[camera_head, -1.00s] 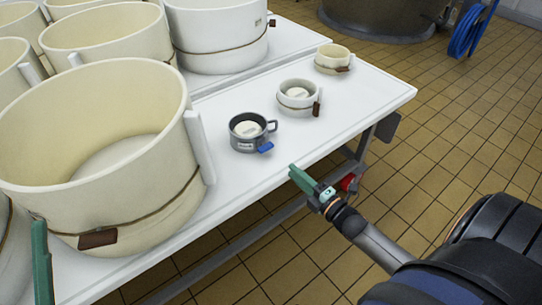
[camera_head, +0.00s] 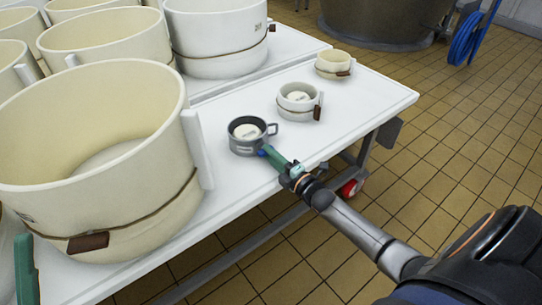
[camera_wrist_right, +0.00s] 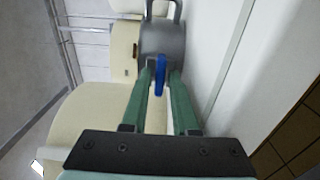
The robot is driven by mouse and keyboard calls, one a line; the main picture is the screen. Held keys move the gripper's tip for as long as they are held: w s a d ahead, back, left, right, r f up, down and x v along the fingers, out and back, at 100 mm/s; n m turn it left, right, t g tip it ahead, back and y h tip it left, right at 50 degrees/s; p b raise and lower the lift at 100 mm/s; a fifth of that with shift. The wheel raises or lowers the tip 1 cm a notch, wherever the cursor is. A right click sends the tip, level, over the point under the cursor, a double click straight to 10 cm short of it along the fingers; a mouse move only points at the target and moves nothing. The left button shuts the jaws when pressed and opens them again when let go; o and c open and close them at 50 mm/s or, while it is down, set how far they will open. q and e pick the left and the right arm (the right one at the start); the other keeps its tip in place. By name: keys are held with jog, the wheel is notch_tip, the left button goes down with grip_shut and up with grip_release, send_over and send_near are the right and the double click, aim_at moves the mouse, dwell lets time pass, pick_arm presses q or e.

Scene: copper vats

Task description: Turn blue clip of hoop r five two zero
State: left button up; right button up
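A small grey metal hoop (camera_head: 243,148) with a side handle and a white disc inside stands on the white table. Its blue clip (camera_wrist_right: 160,75) sticks out towards my right gripper (camera_wrist_right: 160,78). In the right wrist view, the green fingers stand on either side of the clip, with gaps visible, so the gripper is open around it. In the head view, the right gripper (camera_head: 271,158) reaches over the table's front edge and largely hides the clip. Part of my left gripper (camera_head: 25,268) shows at the lower left; its opening cannot be judged. The hoop's label is too small to read.
The white table (camera_head: 262,206) holds a large cream hoop (camera_head: 120,215) left of the grey one. A small white hoop (camera_head: 299,112) and a small cream hoop (camera_head: 334,74) stand behind it to the right. Tiled floor (camera_head: 450,150) lies clear at right.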

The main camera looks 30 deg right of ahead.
jog(key=shift+c, duration=0.3)
grip_shut()
